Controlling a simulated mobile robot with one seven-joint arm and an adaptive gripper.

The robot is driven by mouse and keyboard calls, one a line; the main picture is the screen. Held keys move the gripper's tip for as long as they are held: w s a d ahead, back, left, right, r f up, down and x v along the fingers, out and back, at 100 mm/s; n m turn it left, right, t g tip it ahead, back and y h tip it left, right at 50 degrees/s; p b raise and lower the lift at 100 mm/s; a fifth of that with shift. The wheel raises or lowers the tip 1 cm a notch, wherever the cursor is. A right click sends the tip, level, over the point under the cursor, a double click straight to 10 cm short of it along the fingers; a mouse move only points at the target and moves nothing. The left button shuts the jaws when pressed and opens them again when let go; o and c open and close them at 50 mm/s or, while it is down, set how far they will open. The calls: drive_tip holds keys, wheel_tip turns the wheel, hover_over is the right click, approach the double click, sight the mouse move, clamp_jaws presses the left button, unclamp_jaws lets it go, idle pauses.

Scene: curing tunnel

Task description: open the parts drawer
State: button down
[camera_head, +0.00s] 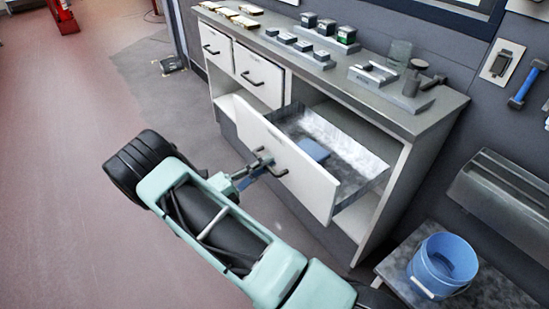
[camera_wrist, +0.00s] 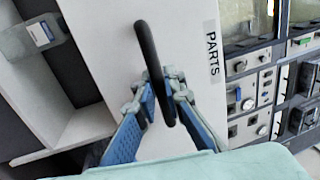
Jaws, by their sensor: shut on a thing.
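The parts drawer (camera_head: 290,166) is a wide white-fronted drawer low in the grey-topped cabinet. It stands pulled out, and its grey metal inside shows a blue flat item (camera_head: 314,150) lying in it. In the wrist view its white front (camera_wrist: 105,35) carries a PARTS label (camera_wrist: 212,53). The dark bar handle (camera_wrist: 150,60) runs up the middle of the wrist view. My gripper (camera_wrist: 165,100) has its blue-padded fingers on either side of the handle and is shut on it. In the head view my gripper (camera_head: 262,170) is at the drawer front.
Two closed drawers (camera_head: 216,46) (camera_head: 259,75) sit at the cabinet's upper left. The countertop (camera_head: 425,122) carries several small blocks and tools. A blue bucket (camera_head: 443,262) stands on a low surface at the lower right.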

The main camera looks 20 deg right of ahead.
drive_tip(key=shift+s+a, duration=0.1)
drive_tip(key=shift+a, duration=0.15)
drive_tip(key=c, duration=2.3)
unclamp_jaws()
drive_tip(key=v, duration=1.2)
